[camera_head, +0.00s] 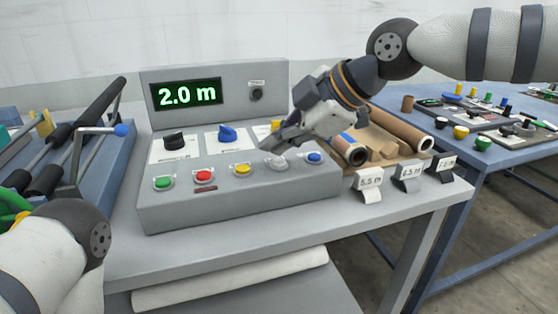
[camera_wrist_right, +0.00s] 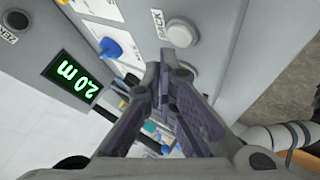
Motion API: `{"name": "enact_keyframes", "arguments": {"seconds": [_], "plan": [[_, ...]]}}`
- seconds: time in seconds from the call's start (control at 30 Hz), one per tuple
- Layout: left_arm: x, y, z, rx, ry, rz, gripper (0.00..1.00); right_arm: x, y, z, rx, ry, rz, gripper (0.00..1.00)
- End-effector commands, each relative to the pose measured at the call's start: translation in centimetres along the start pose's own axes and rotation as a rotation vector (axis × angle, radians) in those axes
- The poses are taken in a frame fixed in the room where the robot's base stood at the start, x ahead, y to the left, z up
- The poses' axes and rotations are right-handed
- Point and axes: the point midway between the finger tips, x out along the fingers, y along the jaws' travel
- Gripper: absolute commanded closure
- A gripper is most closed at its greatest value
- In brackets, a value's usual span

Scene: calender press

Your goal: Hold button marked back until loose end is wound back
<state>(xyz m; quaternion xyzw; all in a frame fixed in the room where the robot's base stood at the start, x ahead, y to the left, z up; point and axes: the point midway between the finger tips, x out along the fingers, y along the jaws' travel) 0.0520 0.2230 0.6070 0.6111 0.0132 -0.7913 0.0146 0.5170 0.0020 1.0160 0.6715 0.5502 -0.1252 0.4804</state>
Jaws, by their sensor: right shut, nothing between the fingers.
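The grey control panel (camera_head: 240,196) stands on the table, and its green display (camera_head: 187,93) reads 2.0 m. The white button (camera_head: 279,164) is in the front row, between the yellow and blue buttons. In the right wrist view the white button (camera_wrist_right: 181,33) has the label BACK (camera_wrist_right: 160,24) beside it. My right gripper (camera_head: 268,146) is shut and empty, with its fingertips close above and beside the white button. In the wrist view its fingertips (camera_wrist_right: 166,70) point near the button; I cannot tell whether they touch anything. My left gripper is out of view. I cannot make out a loose end.
Green (camera_head: 164,183), red (camera_head: 204,175), yellow (camera_head: 242,170) and blue (camera_head: 314,157) buttons line the panel front. Knobs sit behind them. Brown rolls (camera_head: 400,128) and length signs (camera_head: 368,185) stand right of the panel. Roller machinery (camera_head: 75,140) is at left. A white roll (camera_head: 230,280) lies below.

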Motion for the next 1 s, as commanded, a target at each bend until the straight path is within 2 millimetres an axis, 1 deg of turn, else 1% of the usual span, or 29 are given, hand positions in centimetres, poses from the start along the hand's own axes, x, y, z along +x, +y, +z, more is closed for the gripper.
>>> {"name": "enact_keyframes", "arguments": {"seconds": [0.3,1.0], "plan": [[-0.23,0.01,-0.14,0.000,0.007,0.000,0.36,0.56,-0.43,0.38,0.000,0.000,0.000,1.00],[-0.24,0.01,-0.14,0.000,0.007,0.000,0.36,0.93,-0.69,0.67,0.000,0.000,-0.001,1.00]]}}
